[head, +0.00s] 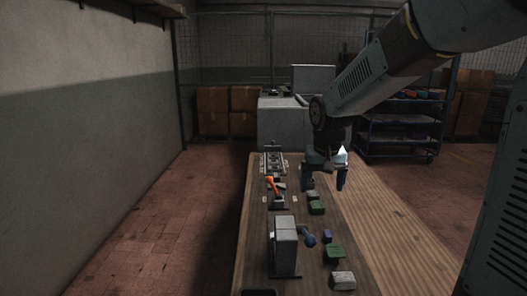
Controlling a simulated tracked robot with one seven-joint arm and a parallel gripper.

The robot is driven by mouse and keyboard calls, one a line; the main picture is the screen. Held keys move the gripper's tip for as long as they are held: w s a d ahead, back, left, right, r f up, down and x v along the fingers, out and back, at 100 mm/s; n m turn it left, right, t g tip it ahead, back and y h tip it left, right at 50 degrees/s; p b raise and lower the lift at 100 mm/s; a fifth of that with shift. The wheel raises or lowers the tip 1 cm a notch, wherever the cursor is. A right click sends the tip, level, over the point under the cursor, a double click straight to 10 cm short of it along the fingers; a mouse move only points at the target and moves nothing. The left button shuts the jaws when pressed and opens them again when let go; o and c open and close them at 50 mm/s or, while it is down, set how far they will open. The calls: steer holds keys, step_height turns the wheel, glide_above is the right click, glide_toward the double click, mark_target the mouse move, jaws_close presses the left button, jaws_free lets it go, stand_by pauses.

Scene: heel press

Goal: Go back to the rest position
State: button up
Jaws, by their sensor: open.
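My gripper (324,186) hangs from my arm over the middle of the wooden table (365,225), fingers pointing down and spread apart. Nothing shows between the fingers. A grey upright press-like block (285,246) stands on the table nearer to me, with a blue-ended handle (308,239) at its right side. A small device with an orange lever (271,184) stands left of my gripper. How high the gripper is above the table is hard to tell.
Green blocks (335,253), a small purple piece (327,236) and a pale grey block (343,280) lie along the table. A metal fixture (273,163) sits at its far end. A grey machine (283,122), cardboard boxes (229,110) and a shelf rack (404,125) stand behind. The table's right side is clear.

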steer(key=s+d+r+t, duration=0.1)
steer(key=s+d+r, duration=0.1)
steer(key=s, duration=0.5)
steer(key=s+d+r+t, duration=0.1)
steer(key=s+d+r, duration=0.1)
steer(key=s, duration=0.5)
steer(key=s+d+r+t, duration=0.1)
steer(key=s+d+r, duration=0.2)
steer(key=s, duration=0.5)
steer(key=shift+d, duration=0.4)
